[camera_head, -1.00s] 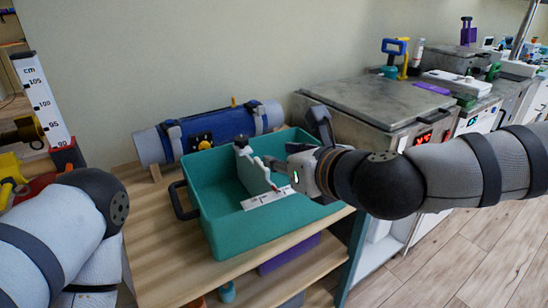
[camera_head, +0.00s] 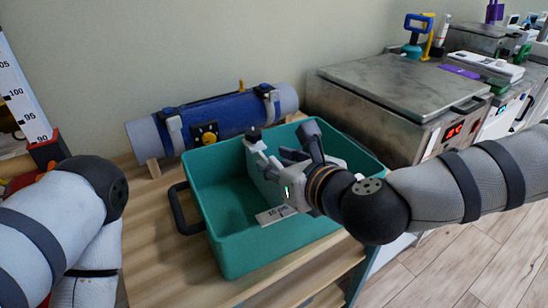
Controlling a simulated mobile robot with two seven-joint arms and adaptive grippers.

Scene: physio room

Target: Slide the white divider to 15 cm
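The white divider (camera_head: 262,160) stands upright across the inside of the teal bin (camera_head: 238,252), with a dark knob at its far top end. A white scale strip (camera_head: 270,216) with dark marks lies at the near side of the bin; a "10" seems readable. My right gripper (camera_head: 296,146) is over the bin, just right of the divider and close to it. Its two dark fingers stand apart with nothing seen between them; whether one touches the divider is unclear. The gripper hides the divider's near part and some of the strip. My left arm shows at the left, its gripper out of view.
The bin, with a dark handle (camera_head: 181,209), sits on a wooden shelf top (camera_head: 160,262). A blue roll (camera_head: 220,122) with straps lies behind it. A grey metal-lidded unit (camera_head: 400,88) stands to the right. A height scale (camera_head: 22,95) is at the left.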

